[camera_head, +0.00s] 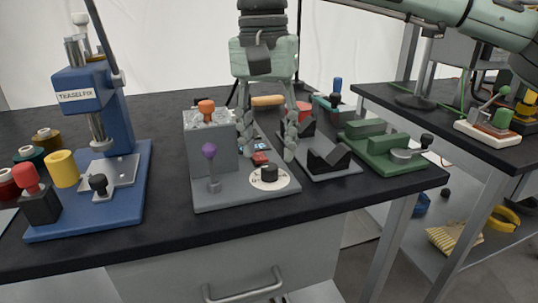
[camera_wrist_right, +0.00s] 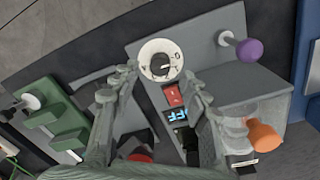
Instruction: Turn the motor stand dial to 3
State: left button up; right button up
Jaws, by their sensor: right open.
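The grey motor stand (camera_head: 240,195) stands on the black bench, and its base shows in the right wrist view (camera_wrist_right: 250,88). Its dial (camera_head: 268,177) is a black knob on a white marked disc at the front right corner. In the right wrist view the dial (camera_wrist_right: 159,61) lies just beyond my fingertips; its setting is too small to read surely. My right gripper (camera_head: 268,155) points down over the stand, open, with its fingers (camera_wrist_right: 160,75) either side of the line to the dial, seemingly apart from it. My left gripper is out of view.
The stand also carries a purple knob (camera_head: 209,151), an orange knob (camera_head: 206,106), a red switch (camera_wrist_right: 173,95) and a lit blue display (camera_wrist_right: 178,114). A blue press (camera_head: 95,100) is left; a black V-block (camera_head: 335,158) and green fixture (camera_head: 385,150) are right.

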aim_at(269, 165)
jog(key=shift+f, duration=1.65)
jog(key=shift+c, duration=0.3)
grip_shut()
